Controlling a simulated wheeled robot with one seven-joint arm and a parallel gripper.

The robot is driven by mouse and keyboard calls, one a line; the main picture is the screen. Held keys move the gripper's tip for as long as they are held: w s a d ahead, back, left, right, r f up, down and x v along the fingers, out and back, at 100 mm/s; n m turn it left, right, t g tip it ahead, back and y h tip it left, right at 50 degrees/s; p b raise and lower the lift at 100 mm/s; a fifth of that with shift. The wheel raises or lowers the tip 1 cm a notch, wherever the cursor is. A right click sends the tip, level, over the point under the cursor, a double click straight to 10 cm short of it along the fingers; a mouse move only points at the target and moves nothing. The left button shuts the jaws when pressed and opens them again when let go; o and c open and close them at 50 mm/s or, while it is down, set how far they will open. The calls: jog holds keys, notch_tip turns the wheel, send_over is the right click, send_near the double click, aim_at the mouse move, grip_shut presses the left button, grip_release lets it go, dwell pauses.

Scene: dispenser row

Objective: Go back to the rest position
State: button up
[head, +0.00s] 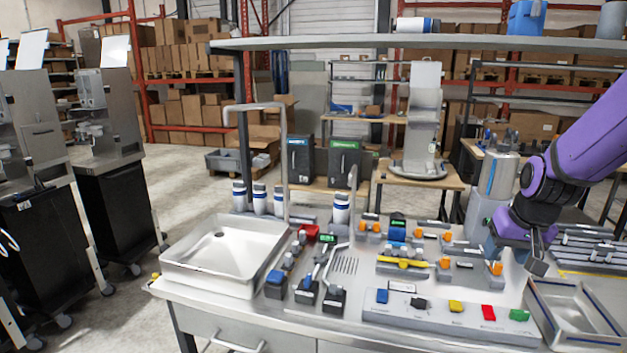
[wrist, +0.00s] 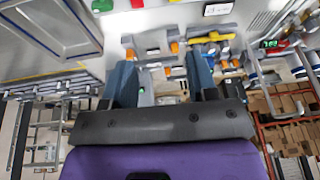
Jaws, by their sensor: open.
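My gripper (head: 537,258) hangs from my purple arm at the right side of the head view, above the right part of the workbench. In the wrist view my gripper (wrist: 160,72) shows two blue-grey fingers spread apart with nothing held between them. The workbench (head: 290,317) carries a row of dispensers and small fixtures. In the wrist view the bench appears turned over, with its fixtures beyond the fingertips.
A metal tray (head: 575,318) lies at the bench's right front, close below my gripper. A grey cylinder (head: 498,178) stands behind it. A sink (head: 225,252) is on the left. A panel with coloured blocks (head: 455,306) lies in front. An upper shelf (head: 350,42) spans the bench.

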jog(key=s+a+r+n, duration=0.1)
jog(key=s+a+r, duration=0.3)
jog(key=s+r, duration=0.3)
jog(key=s+a+r+n+t, duration=0.1)
jog(key=s+a+r, duration=0.3)
jog(key=s, duration=0.9)
notch_tip(320, 180, up, 3)
jog(key=shift+s+r+t, duration=0.15)
jog(key=shift+s+t, duration=0.15)
dwell(0.7)
